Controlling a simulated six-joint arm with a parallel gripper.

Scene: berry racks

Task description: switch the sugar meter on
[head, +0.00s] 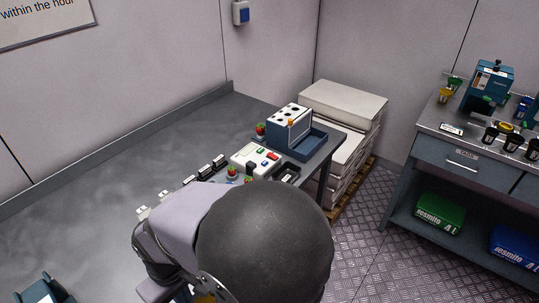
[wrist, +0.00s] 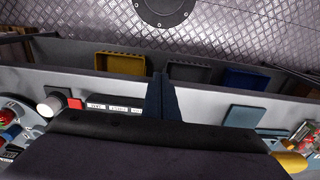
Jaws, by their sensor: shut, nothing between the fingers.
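I cannot tell for certain which thing is the sugar meter. My gripper (wrist: 160,135) appears as a dark block across the bottom middle of the wrist view. It is shut and empty; its fingertips are hard to make out. In the head view my arm hides it.
A blue box with a holed white top (head: 290,122) stands behind the white device. Several dark clips line the bench to its left. Stacked pale slabs (head: 345,103) stand beyond the bench end. A second bench (head: 450,122) is at the right.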

